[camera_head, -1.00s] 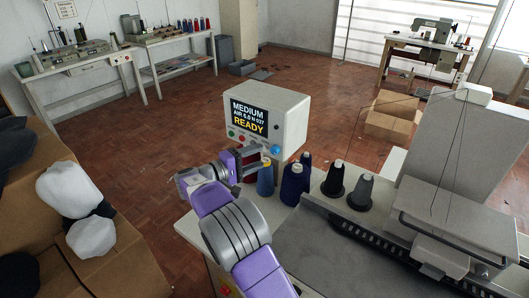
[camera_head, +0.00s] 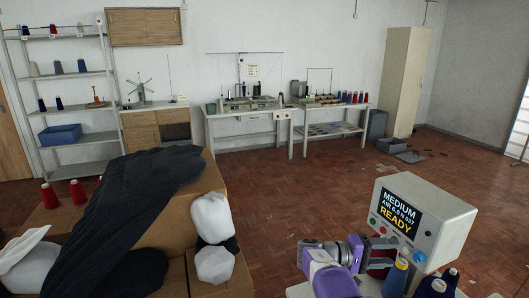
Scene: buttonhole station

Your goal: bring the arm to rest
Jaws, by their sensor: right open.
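My right arm, purple and grey, comes in at the bottom right of the head view. My right gripper (camera_head: 384,252) is open beside the front of the control box (camera_head: 440,225), below its screen. The screen (camera_head: 396,213) reads MEDIUM and READY. A blue thread cone (camera_head: 396,278) stands close by the gripper's fingers; I cannot tell whether they touch. A dark red thing shows behind the fingers, mostly hidden. My left gripper is not in view.
Dark blue cones (camera_head: 449,276) stand right of the gripper, near the bottom edge. Cardboard boxes (camera_head: 168,228) with black and white cloth fill the lower left. Shelves (camera_head: 75,107) and a machine table (camera_head: 247,116) line the back wall. The middle floor is clear.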

